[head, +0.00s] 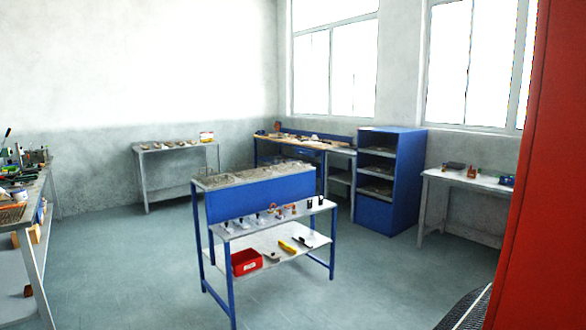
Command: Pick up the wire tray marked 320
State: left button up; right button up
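I cannot make out a wire tray marked 320; no number is legible anywhere in the head view. A small brownish grid-like item (12,213) lies on the left workbench near the picture's left edge, too small to identify. A dark mesh surface (464,312) shows at the bottom right, partly cut off by the frame and beside a red panel. Neither of my grippers is in view.
A blue-framed bench (262,192) with a lower shelf and red bin (246,261) stands mid-room. A cluttered workbench (35,203) is left, a red panel (540,180) close right. A blue shelf unit (388,180) stands behind. Floor between is clear.

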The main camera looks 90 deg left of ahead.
aim_at(298, 167)
jog(key=u, duration=2.85)
jog(key=i+z, duration=0.2)
jog(key=z, duration=0.85)
jog(key=i+j, duration=0.55)
jog(key=i+j+z, duration=0.15)
jog(key=i+j, duration=0.4)
jog(key=j, duration=0.1)
